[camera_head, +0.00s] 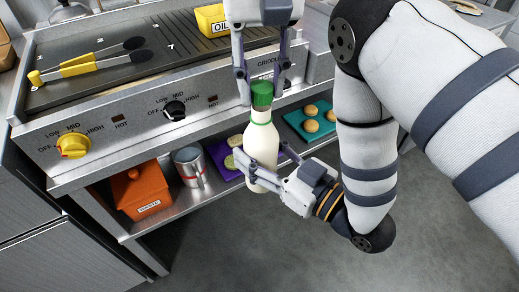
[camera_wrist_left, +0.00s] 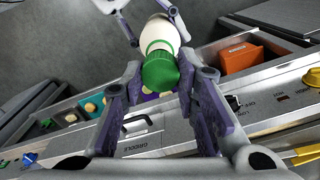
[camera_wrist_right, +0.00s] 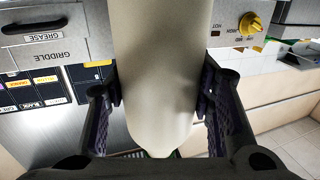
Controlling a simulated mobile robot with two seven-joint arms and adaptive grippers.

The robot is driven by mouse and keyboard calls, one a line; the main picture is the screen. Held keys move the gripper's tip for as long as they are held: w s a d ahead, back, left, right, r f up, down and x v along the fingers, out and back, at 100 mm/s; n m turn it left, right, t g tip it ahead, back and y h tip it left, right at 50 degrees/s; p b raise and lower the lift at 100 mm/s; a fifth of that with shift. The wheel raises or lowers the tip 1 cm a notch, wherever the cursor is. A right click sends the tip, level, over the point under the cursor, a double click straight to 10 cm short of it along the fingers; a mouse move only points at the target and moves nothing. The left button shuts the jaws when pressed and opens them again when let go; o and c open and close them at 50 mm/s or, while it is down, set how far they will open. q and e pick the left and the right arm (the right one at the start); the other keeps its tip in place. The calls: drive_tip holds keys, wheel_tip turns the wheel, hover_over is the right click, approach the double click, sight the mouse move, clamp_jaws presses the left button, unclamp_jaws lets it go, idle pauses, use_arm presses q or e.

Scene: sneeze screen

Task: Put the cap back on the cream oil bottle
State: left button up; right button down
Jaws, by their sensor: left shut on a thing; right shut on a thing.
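The cream oil bottle (camera_head: 262,146) stands upright in the air in front of the griddle, with a green ring round its neck. My right gripper (camera_head: 263,158) is shut on its body; the bottle (camera_wrist_right: 162,75) fills the middle of the right wrist view. The green cap (camera_head: 262,92) is at the bottle's top, in line with the neck. My left gripper (camera_head: 262,99) reaches down from above and is shut on the cap. The left wrist view shows the cap (camera_wrist_left: 160,72) between the fingers, with the bottle beyond. I cannot tell whether the cap is fully seated.
The griddle (camera_head: 105,108) with knobs lies behind, with yellow-handled tongs (camera_head: 85,65) and a yellow oil container (camera_head: 211,20) on it. On the shelf below are an orange container (camera_head: 139,190), a metal can (camera_head: 189,166), a purple tray (camera_head: 224,172) and a teal tray (camera_head: 297,128). The floor in front is clear.

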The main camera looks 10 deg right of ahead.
sight(261, 138)
idle(0.5)
use_arm(q)
drive_tip(key=shift+f, duration=0.85)
drive_tip(key=shift+f, duration=0.6)
drive_tip(key=m, duration=0.4)
drive_tip(key=shift+m, duration=0.4)
drive_tip(key=m, duration=0.8)
drive_tip(key=shift+m, duration=0.4)
